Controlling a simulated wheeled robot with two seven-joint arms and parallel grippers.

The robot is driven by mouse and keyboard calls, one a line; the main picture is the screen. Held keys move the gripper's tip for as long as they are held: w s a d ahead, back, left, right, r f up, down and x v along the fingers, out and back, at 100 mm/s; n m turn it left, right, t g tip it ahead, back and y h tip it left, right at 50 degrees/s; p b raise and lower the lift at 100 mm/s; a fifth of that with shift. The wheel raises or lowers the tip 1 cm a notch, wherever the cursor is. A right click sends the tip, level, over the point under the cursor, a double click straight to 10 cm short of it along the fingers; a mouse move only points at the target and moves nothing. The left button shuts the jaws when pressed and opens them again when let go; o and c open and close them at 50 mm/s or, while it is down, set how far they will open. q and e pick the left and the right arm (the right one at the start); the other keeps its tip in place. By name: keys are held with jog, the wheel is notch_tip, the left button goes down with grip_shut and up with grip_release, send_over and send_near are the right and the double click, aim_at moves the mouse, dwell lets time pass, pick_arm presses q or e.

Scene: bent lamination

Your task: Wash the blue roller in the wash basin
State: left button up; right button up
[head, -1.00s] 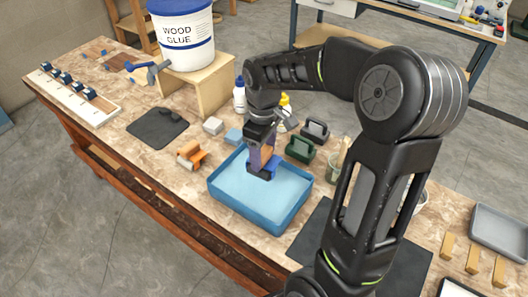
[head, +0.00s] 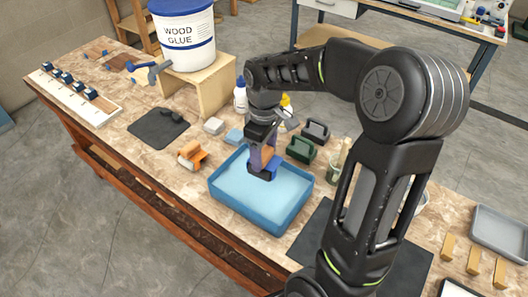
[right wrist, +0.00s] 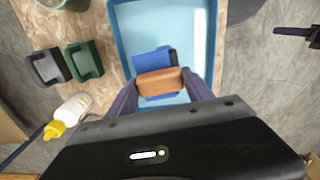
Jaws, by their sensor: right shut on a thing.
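My right gripper (head: 264,156) reaches down over the blue wash basin (head: 236,217), its fingers shut on the blue roller (head: 262,172). The roller has an orange-brown handle block, clamped between the fingers in the right wrist view, with its blue body (right wrist: 151,62) just beyond. It is inside the basin's outline at the far side, low over the pale blue water (head: 250,196). I cannot tell how deep it sits. The basin also shows in the right wrist view (right wrist: 124,30). A purple finger-like part at that view's right edge may be my left gripper (right wrist: 292,31).
Bottles (head: 240,97) stand behind, near the glue bucket (head: 186,40) on a wooden stand.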

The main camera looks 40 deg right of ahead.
aim_at(264, 153)
jog(key=shift+r, duration=0.1)
jog(key=shift+r+p, duration=1.95)
jog(key=shift+r, duration=0.55)
jog(key=shift+f, duration=0.2)
